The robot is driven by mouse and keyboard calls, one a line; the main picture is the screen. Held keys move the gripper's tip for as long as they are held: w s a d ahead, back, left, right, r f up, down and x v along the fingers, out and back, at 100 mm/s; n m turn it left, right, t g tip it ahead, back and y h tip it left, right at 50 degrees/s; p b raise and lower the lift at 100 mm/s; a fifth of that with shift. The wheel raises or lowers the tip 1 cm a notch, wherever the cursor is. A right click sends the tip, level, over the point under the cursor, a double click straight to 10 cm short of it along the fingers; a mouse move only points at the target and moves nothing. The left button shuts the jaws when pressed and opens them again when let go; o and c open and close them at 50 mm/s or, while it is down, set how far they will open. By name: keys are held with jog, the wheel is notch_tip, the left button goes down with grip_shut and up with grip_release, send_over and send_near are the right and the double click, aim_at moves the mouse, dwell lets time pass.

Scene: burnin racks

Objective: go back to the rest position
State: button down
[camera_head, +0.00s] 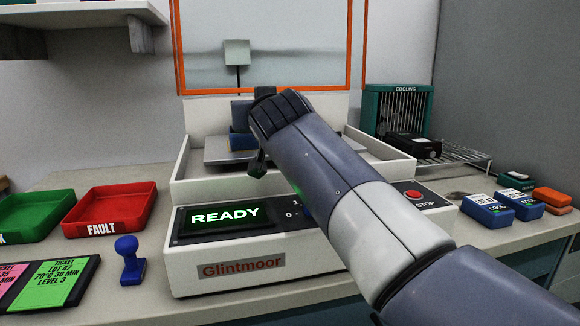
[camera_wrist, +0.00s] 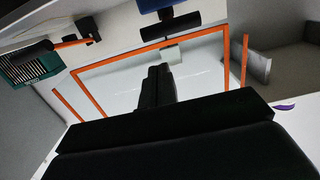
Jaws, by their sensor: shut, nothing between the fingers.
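My gripper (camera_head: 257,165) is partly hidden behind my arm in the head view. It is over the front part of the white Glintmoor machine (camera_head: 228,266), whose display reads READY. In the wrist view my gripper (camera_wrist: 158,75) shows its dark fingers together, with nothing between them. The fingers point toward the clear panel with the orange frame (camera_wrist: 86,92). Behind my gripper, a blue and dark block (camera_head: 241,138) stands on the machine's grey plate; my arm hides part of it.
A red FAULT tray (camera_head: 112,208), a green tray (camera_head: 36,214), a blue stamp (camera_head: 128,260) and ticket cards (camera_head: 55,284) lie at left. At right are a red STOP button (camera_head: 413,195), a green COOLING unit (camera_head: 397,105), a wire rack (camera_head: 455,158) and blue devices (camera_head: 487,210).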

jog(key=shift+x, duration=0.9)
